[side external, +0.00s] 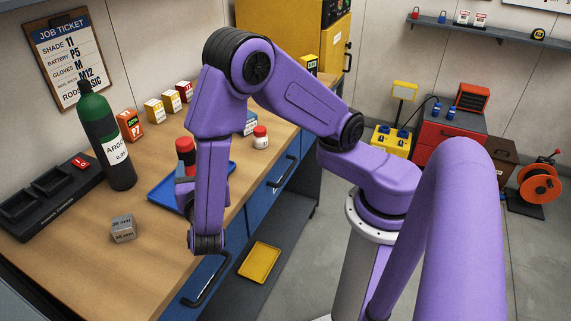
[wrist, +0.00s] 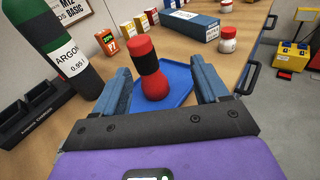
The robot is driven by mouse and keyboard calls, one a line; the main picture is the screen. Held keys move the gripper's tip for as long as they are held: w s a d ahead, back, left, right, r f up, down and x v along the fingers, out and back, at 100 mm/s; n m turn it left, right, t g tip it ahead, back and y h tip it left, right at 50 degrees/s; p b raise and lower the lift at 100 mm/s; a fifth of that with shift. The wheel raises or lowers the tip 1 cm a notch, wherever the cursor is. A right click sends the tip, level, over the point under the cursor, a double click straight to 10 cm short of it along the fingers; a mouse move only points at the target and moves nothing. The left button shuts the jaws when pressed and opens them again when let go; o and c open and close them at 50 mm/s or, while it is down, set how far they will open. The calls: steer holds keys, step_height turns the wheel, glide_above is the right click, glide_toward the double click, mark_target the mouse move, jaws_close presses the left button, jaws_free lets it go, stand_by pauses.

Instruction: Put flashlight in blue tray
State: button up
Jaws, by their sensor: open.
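The red flashlight with a black band (wrist: 155,86) stands on the blue tray (wrist: 181,92) in the wrist view, its lower end inside the tray. My gripper (wrist: 159,72) is open, with one finger on each side of the flashlight and gaps between. In the side external view the flashlight's red top (side external: 185,144) shows above the blue tray (side external: 163,194). My arm and gripper (side external: 184,186) hide its lower part there.
A green argon bottle (side external: 105,140) and black organizer (side external: 48,196) stand left of the tray. A grey block (side external: 123,228) is near the front edge. Small boxes (side external: 153,109) line the back. A white jar with red lid (side external: 261,138) and blue-grey box (wrist: 191,29) stand beyond.

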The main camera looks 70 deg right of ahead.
steer(key=s+d+r+m+g+y, duration=0.2)
steer(key=s+d+m+g+y, duration=0.1)
steer(key=s+d+m+g, duration=0.4)
steer(key=s+a+r+m+g+y, duration=0.2)
steer(key=s+m+y, duration=0.3)
steer(key=s+y, duration=0.5)
steer(key=s+g, duration=0.1)
steer(key=s, duration=0.2)
steer(key=shift+s+m+g, duration=0.25)
steer(key=shift+m+g, duration=0.05)
